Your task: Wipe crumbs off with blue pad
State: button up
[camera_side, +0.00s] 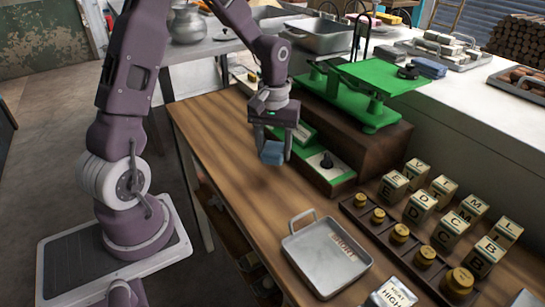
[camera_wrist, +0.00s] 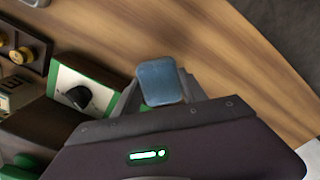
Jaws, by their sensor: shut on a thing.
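The blue pad (camera_side: 272,152) is held between the fingers of my gripper (camera_side: 272,142), above the wooden table (camera_side: 215,150) and to the left of the green-trimmed control panel (camera_side: 328,165). In the wrist view the blue pad (camera_wrist: 160,82) sits at the fingertips of my gripper (camera_wrist: 160,92), with bare wood beyond it. My gripper is shut on the pad. The pad appears to be raised off the tabletop. I cannot make out any crumbs in either view.
A green scale (camera_side: 365,85) stands on a brown block behind the panel. A metal tray (camera_side: 325,255) with a label lies at the front. Brass weights (camera_side: 400,232) and lettered blocks (camera_side: 420,207) stand to the right. The table's left part is clear.

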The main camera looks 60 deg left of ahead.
jog(key=shift+r, duration=2.1)
